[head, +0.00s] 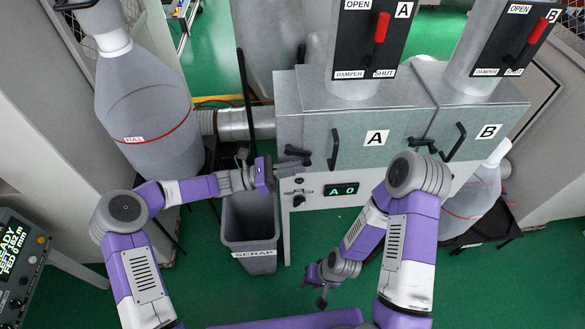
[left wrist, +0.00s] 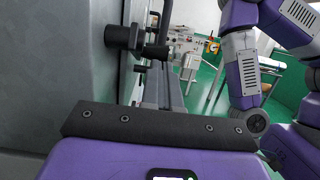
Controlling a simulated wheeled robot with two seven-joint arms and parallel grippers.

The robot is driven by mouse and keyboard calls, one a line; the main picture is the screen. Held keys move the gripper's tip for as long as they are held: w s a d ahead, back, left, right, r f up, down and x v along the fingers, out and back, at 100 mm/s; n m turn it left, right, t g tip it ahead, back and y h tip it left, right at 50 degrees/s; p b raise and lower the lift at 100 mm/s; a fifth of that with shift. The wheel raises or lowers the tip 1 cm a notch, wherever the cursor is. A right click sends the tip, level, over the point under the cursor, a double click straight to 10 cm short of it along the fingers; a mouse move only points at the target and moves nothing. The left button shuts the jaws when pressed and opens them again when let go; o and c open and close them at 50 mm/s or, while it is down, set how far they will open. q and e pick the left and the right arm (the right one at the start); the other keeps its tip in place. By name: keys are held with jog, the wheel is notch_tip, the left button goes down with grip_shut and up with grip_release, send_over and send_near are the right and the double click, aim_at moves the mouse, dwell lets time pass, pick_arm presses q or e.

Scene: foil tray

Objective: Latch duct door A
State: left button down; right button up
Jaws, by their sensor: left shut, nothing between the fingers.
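Duct door A (head: 352,148) is a grey panel marked A on the front of the metal duct box. It looks closed, lying about flat with the front. It has a black upright bar handle (head: 333,150). A black latch lever (head: 297,153) sits at its left edge and lies roughly level. My left gripper (head: 290,170) is shut and empty, just below the latch lever. Contact between them cannot be told. In the left wrist view a black knob-like fitting (left wrist: 122,37) stands left of the fingers (left wrist: 165,85). My right gripper (head: 318,287) hangs low, away from the doors; its fingers are unclear.
Door B (head: 480,135) is to the right, with its own handle and latch. Two damper panels with red levers (head: 381,28) stand above. A display reading A 0 (head: 341,190) sits below door A. A grey scrap bin (head: 250,225) is under my left forearm.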

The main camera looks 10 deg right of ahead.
pick_arm(q)
jog(key=shift+d, duration=0.3)
jog(key=shift+f, duration=0.1)
jog(key=a+f+b, duration=0.2)
jog(key=a+f, duration=0.5)
jog(key=a, duration=0.4)
jog(key=shift+w, duration=0.15)
